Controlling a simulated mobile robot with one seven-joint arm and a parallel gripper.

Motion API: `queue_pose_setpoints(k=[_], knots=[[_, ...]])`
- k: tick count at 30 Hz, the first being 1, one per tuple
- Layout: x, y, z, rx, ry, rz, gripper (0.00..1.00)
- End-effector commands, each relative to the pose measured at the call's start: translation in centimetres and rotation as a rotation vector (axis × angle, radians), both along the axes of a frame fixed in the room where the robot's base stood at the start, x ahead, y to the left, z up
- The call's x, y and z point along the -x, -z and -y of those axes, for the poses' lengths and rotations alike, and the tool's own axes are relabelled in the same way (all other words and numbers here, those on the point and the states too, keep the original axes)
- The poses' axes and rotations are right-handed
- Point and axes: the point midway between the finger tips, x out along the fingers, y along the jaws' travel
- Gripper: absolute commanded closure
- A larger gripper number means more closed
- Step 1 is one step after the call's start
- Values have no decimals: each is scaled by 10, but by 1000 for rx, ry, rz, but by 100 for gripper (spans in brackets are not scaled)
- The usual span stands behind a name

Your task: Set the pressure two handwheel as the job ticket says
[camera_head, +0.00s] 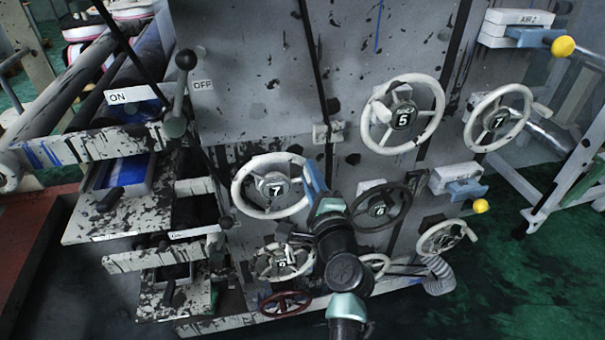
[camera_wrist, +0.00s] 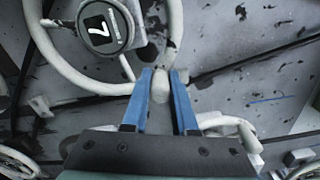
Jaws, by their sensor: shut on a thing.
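A white spoked handwheel (camera_head: 241,187) with a dark hub reading 7 (camera_head: 275,188) is on the grey, paint-spattered panel. The same wheel (camera_wrist: 60,68) fills the upper left of the wrist view, its 7 lying sideways. My gripper (camera_head: 309,172) is at this wheel's right side. In the wrist view my gripper (camera_wrist: 161,80) has its blue fingers shut on the pale handle knob (camera_wrist: 160,88) at the wheel's rim. My arm hides part of the panel below right. I see no job ticket and cannot read a "pressure two" label.
Nearby are a dark handwheel (camera_head: 402,213) reading 6, white handwheels reading 5 (camera_head: 436,103) and 7 (camera_head: 475,133), a lower white wheel (camera_head: 263,268) and a red wheel (camera_head: 285,311). ON/OFF levers (camera_head: 176,105) stand left. Yellow-knobbed levers (camera_head: 563,46) project right.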

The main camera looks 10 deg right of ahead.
Motion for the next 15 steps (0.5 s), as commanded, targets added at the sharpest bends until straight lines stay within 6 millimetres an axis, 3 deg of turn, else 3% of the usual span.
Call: queue_pose_setpoints(k=[15], knots=[[1,15,12,-178,6,-3,100]])
